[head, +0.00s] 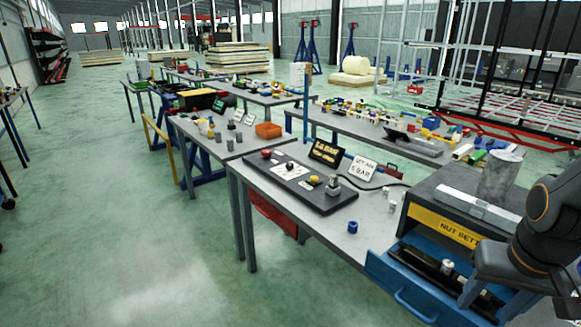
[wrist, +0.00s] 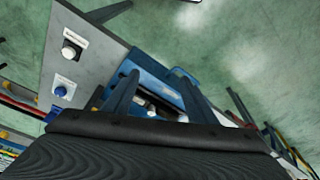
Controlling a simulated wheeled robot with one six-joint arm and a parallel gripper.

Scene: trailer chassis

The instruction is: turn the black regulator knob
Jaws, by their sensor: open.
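A dark control board (head: 303,203) lies on the grey table, left of the drawer unit. On it a small black knob (head: 289,166) stands on a white plate, between a red button (head: 267,153) and a yellow button (head: 314,179); it is small, but looks like the regulator knob. A display reading about 1.6 BAR (head: 326,153) and a card reading about SET AIR 5 BAR (head: 361,167) stand behind. My gripper (wrist: 158,77) is open and empty above the blue drawer, well away from the board. I cannot make out the knob in the wrist view.
An open blue drawer (head: 402,292) juts out under the yellow-labelled unit (head: 445,228) at the right. A metal fitting (head: 333,185) rises from the board's right end. A blue cylinder (head: 353,227) stands on the table. The green floor (head: 150,250) in front is clear.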

